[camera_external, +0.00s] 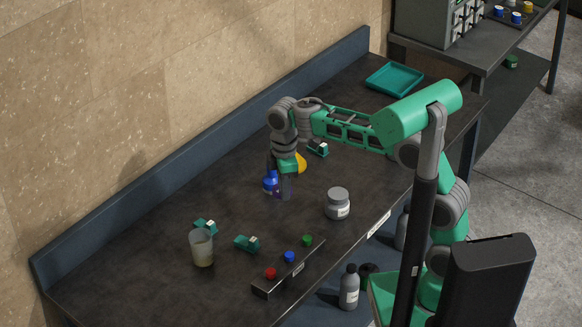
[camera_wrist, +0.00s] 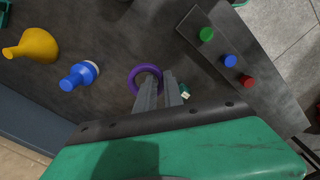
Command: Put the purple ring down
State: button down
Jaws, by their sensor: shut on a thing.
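The purple ring (camera_wrist: 146,67) shows in the wrist view at my fingertips, with one finger inside its loop and the other beside its right side. My gripper (camera_wrist: 161,84) is shut on the ring's wall. In the external view my gripper (camera_external: 285,192) points down low over the middle of the dark bench (camera_external: 230,205). The ring is mostly hidden there, and I cannot tell whether it touches the bench top.
A blue bottle (camera_external: 269,183) and a yellow flask (camera_external: 301,163) stand close to my gripper. A grey jar (camera_external: 337,205) stands to the right. A beaker (camera_external: 201,249), small teal blocks (camera_external: 246,242) and a button strip (camera_external: 289,269) are nearer the front. A teal tray (camera_external: 394,78) lies far back.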

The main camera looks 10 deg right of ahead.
jog(key=w+a+f+p, duration=0.3)
jog(key=w+a+f, duration=0.1)
jog(key=w+a, duration=0.2)
jog(key=p, duration=0.1)
send_over(249, 214)
jog(key=f, duration=0.4)
jog(key=shift+s+d+f, duration=0.2)
jog(key=shift+s+f, duration=0.05)
jog(key=shift+f, duration=0.15)
jog(key=shift+w+a+f+p, duration=0.2)
jog(key=shift+f+p, duration=0.1)
jog(key=shift+f, duration=0.35)
jog(key=shift+f+p, duration=0.35)
jog(key=shift+f, duration=0.95)
jog(key=shift+f, duration=0.1)
jog(key=c, duration=1.9)
grip_release()
jog(key=shift+f, duration=0.1)
jog(key=o, duration=0.4)
jog(key=shift+o, duration=0.2)
